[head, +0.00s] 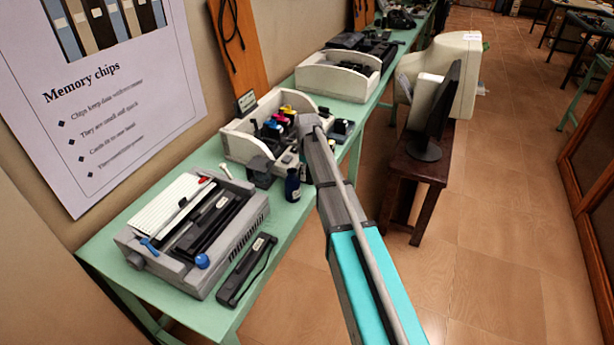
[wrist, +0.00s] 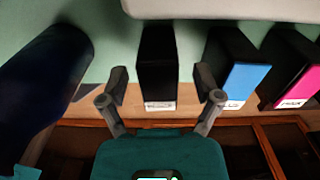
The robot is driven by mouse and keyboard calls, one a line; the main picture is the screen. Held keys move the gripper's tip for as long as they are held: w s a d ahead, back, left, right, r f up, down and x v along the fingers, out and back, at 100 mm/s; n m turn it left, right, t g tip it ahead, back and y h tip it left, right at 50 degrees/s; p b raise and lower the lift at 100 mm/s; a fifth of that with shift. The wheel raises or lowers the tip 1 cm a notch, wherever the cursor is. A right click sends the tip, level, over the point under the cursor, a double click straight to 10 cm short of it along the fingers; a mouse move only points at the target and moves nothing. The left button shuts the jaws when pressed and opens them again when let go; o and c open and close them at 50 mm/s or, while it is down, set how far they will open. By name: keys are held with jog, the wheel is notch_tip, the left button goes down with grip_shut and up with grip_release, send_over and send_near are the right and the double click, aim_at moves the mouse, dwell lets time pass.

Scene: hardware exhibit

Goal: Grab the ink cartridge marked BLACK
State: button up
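A black cartridge (wrist: 157,55) with a small white label stands between the two fingers of my gripper (wrist: 160,84) in the wrist view. The label is too small to read surely. The fingers are spread, one on each side, with a visible gap to the cartridge. To the right are a black cartridge with a blue face (wrist: 247,80) and one with a pink face (wrist: 297,85). In the head view my arm reaches over the bench toward the cartridges (head: 277,122); it hides part of that area, and the finger opening is not clear there.
A dark blue bottle (wrist: 45,70) stands close left of my gripper; it also shows in the head view (head: 292,186). A pale bin (head: 237,145) borders the cartridges. A grey machine (head: 190,235) and a black bar (head: 246,270) lie nearer on the green bench (head: 115,240).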

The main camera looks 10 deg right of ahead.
grip_shut()
jog(key=shift+r, duration=0.1)
dwell(0.3)
jog(key=shift+r+p, duration=0.85)
jog(key=shift+p, duration=0.15)
jog(key=s+d+r+p, duration=0.4)
jog(key=s+r+p, duration=0.7)
jog(key=s, duration=0.2)
jog(key=shift+d, duration=0.4)
